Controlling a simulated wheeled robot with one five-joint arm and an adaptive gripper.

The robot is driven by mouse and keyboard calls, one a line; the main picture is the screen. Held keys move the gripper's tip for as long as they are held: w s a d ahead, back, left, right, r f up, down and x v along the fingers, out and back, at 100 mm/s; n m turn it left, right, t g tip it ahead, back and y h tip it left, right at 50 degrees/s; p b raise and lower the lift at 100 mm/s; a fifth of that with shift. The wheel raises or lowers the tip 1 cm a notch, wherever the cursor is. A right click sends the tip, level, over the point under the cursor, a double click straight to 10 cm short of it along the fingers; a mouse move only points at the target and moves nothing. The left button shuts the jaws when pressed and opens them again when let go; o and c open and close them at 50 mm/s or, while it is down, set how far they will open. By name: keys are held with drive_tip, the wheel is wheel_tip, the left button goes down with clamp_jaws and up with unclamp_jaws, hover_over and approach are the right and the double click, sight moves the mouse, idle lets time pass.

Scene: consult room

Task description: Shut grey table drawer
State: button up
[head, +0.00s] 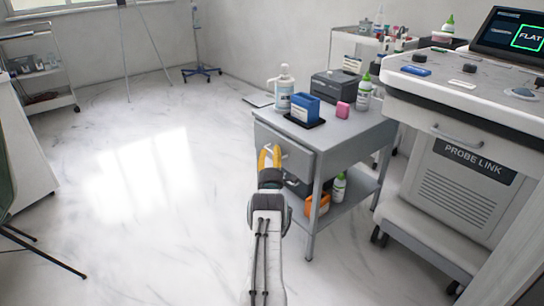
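The grey table (352,134) stands right of centre in the head view, with a lower shelf. Its grey drawer (297,160) is under the top, with the front facing left toward my gripper. The drawer front seems at most slightly out from the table; the exact gap is hard to see. A pale handle is on the front, partly hidden by my gripper. My gripper (269,156) has yellow fingers with a narrow gap between them. It is right in front of the drawer front, by the handle; I cannot tell whether it touches.
A white machine (465,145) stands close on the right.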

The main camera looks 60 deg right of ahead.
drive_tip(key=shift+w+d, duration=0.1)
drive_tip(key=shift+d, duration=0.1)
drive_tip(key=shift+c, duration=0.2)
clamp_jaws()
drive_tip(key=shift+r, duration=0.1)
